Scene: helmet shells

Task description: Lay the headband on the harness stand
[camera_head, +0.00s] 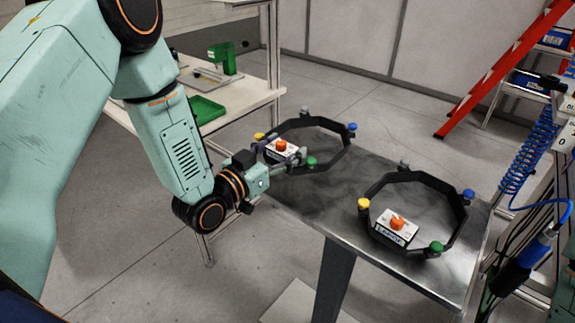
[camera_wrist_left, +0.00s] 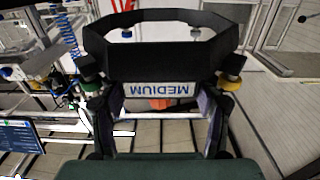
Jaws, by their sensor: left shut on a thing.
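A black eight-sided headband (camera_head: 349,152) with coloured knobs, an orange knob and a white label block is at the far end of the metal table. My left gripper (camera_head: 283,158) is shut on it at the label block, between the yellow and green knobs. In the left wrist view the headband (camera_wrist_left: 155,62) spans the top, its upside-down "MEDIUM" label between the fingers of my left gripper (camera_wrist_left: 158,108). Whether it touches the table is unclear. A second, similar headband (camera_head: 375,188) lies nearer on the table. I cannot identify the harness stand. My right gripper is not in view.
The metal table (camera_head: 335,205) has bare room between the two headbands. A white workbench (camera_head: 250,98) behind holds a green tray (camera_head: 205,109) and a green upright piece (camera_head: 222,58). A red ladder (camera_head: 505,65) and a coiled blue hose (camera_head: 525,150) are at the right.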

